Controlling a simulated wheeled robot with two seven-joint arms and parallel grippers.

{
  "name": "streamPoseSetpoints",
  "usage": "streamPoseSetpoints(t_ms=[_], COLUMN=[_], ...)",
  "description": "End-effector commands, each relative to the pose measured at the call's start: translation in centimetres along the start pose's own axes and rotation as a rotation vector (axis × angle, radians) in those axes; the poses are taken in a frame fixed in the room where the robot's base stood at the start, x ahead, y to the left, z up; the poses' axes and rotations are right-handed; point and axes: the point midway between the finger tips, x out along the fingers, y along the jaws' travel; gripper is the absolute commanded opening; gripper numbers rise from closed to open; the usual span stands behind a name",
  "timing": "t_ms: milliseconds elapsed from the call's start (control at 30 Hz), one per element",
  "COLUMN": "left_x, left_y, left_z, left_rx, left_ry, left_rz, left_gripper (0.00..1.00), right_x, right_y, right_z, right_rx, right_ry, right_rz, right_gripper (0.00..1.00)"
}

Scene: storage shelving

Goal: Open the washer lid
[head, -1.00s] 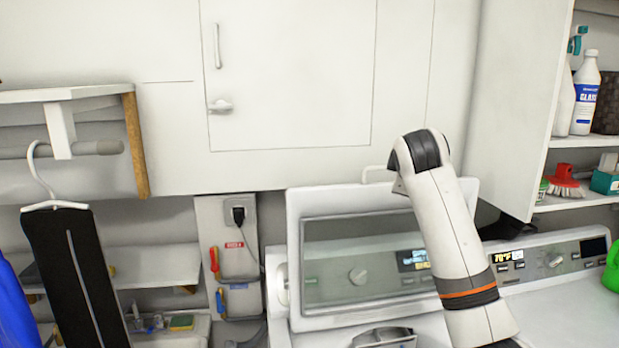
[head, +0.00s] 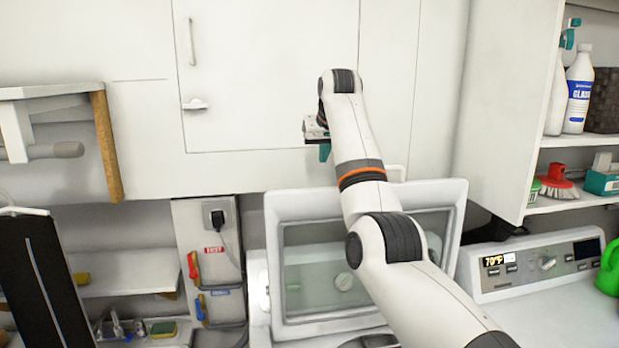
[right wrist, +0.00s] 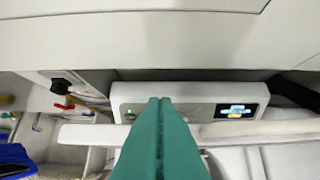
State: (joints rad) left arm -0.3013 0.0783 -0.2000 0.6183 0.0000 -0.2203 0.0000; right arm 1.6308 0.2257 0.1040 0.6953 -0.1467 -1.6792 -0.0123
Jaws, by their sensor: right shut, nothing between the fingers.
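The washer lid (head: 275,225) is a white frame around a glass window. It stands raised and close to upright in the head view, with the washer's knob showing through the glass. My right arm crosses in front of the lid and hides part of it. My right gripper (head: 325,152) is above the lid's top edge, near the cabinet wall, and its wrist end is partly hidden by my arm. In the right wrist view its teal fingers (right wrist: 160,102) are together and empty, with the washer's control panel (right wrist: 190,91) beyond them. My left gripper is not in view.
A white wall cabinet (head: 270,75) hangs close behind my right gripper. A second machine with a lit panel (head: 525,262) stands to the right, below open shelves with bottles (head: 578,95). A hose and outlet box (head: 213,255) is left of the lid.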

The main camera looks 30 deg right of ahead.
Motion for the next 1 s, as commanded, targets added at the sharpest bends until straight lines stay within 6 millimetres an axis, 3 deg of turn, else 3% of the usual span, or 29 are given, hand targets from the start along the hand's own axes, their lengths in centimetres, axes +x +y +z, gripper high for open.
streamPoseSetpoints(t_ms=[533, 1000], left_x=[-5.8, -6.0], left_y=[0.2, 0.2], left_z=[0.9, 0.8], left_rx=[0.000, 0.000], left_ry=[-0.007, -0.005], left_rz=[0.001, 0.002], left_gripper=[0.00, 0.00], right_x=[8.7, 7.0], right_y=[0.0, 0.0], right_z=[0.1, -2.0], right_rx=[-0.002, -0.003], right_ry=[0.003, -0.002], right_rz=[-0.001, -0.002], right_gripper=[0.00, 0.00])
